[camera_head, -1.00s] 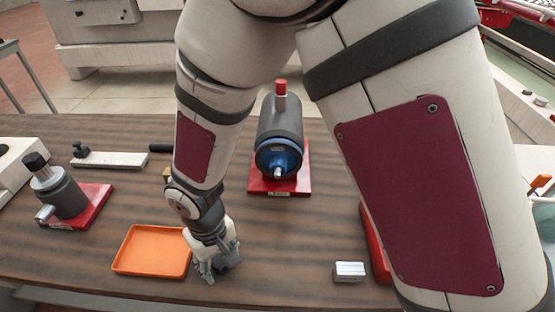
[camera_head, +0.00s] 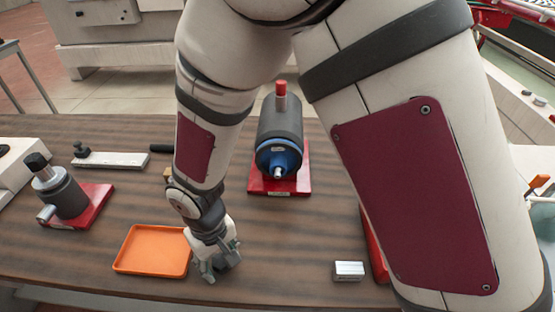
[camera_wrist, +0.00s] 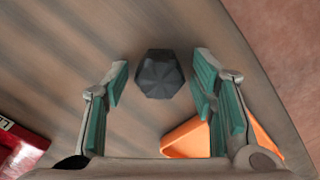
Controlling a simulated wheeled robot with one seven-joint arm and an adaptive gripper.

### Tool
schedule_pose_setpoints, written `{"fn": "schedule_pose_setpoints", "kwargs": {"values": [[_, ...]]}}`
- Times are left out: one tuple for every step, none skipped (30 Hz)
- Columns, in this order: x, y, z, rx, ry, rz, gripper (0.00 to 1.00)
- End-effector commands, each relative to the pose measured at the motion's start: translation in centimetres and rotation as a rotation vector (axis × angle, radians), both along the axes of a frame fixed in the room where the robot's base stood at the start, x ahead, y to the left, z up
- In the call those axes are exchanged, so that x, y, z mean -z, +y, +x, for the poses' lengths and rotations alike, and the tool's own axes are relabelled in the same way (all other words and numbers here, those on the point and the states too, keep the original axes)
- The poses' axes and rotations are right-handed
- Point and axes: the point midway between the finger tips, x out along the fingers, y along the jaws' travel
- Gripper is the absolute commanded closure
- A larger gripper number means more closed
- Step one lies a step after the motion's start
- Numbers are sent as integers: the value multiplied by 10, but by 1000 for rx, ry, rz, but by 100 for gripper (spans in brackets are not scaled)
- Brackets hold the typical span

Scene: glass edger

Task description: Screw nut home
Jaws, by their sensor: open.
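A dark six-sided piece (camera_wrist: 159,74), which looks like the nut, lies on the wooden table in the wrist view. My gripper (camera_wrist: 161,84) is open above the table, with its teal-padded fingers on either side of that piece. Gaps show between the piece and both fingers. In the head view my gripper (camera_head: 220,268) is low over the table beside the orange tray, and the nut is hidden there. A grey spindle unit with a blue front (camera_head: 279,158) and a short metal stub stands on a red base (camera_head: 262,186) behind my gripper.
The orange tray (camera_head: 152,250) lies left of my gripper; its edge shows in the wrist view (camera_wrist: 190,137). A grey cylinder fixture (camera_head: 62,195) stands on a red plate at left. A small metal block (camera_head: 349,271) lies at right. The table is clear between.

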Motion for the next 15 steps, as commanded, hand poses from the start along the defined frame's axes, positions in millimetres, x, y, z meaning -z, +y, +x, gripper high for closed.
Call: {"fn": "schedule_pose_setpoints", "kwargs": {"values": [[0,0,0,0,0,0,48],[0,0,0,0,0,0,48],[0,0,0,0,0,0,51],[0,0,0,0,0,0,57],[0,0,0,0,0,0,64],[0,0,0,0,0,0,73],[0,0,0,0,0,0,80],[0,0,0,0,0,0,87],[0,0,0,0,0,0,94],[0,0,0,0,0,0,94],[0,0,0,0,0,0,94],[0,0,0,0,0,0,94],[-1,0,0,0,0,0,94],[-2,0,0,1,0,0,94],[-4,0,0,1,-1,1,94]]}}
